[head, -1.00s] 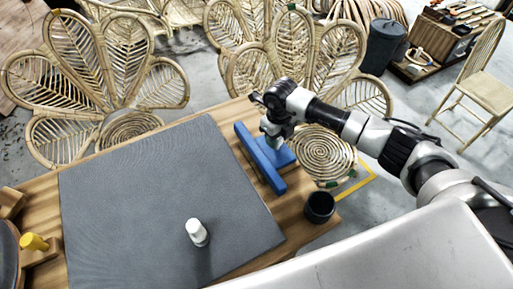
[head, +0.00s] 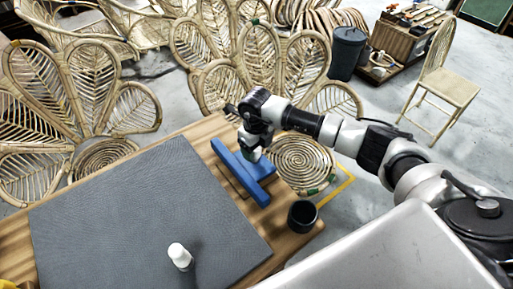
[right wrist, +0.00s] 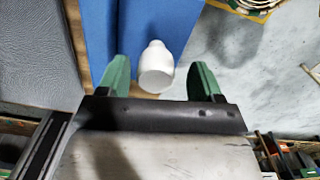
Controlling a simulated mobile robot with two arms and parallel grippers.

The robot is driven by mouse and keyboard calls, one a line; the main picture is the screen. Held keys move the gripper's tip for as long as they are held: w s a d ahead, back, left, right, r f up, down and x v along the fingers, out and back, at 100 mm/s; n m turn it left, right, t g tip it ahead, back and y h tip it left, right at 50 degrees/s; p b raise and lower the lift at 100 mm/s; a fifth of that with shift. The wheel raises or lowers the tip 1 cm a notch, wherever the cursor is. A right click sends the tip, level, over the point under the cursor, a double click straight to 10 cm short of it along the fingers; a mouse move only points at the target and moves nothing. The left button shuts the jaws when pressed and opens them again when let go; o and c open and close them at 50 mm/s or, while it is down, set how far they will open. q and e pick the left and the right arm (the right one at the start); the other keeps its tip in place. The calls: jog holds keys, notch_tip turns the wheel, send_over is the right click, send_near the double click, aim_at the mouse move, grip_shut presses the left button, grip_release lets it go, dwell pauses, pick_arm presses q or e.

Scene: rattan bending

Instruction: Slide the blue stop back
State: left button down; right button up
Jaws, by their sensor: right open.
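The blue stop (head: 232,165) lies on the wooden table beside the right edge of the grey mat. It has a long bar along the mat side and a shorter arm reaching away from it. My right gripper (head: 252,153) is low over the stop's far side. In the right wrist view its green fingers (right wrist: 160,80) are apart. A white knob-shaped piece (right wrist: 157,66) shows between them in the picture, in front of the stop's blue surface (right wrist: 130,25). Whether the fingers touch it I cannot tell. My left gripper is out of view.
The grey mat (head: 130,215) covers most of the wooden table (head: 205,130). A white bottle-shaped piece (head: 180,257) stands on it. A black cup (head: 302,216) stands near the table's right edge. Rattan chairs (head: 230,65) stand close behind the table.

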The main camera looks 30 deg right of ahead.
notch_tip(320, 180, up, 10)
jog(key=shift+d+r+b, duration=0.1)
jog(key=shift+d+b, duration=0.05)
jog(key=shift+b, duration=0.35)
jog(key=shift+s, duration=0.1)
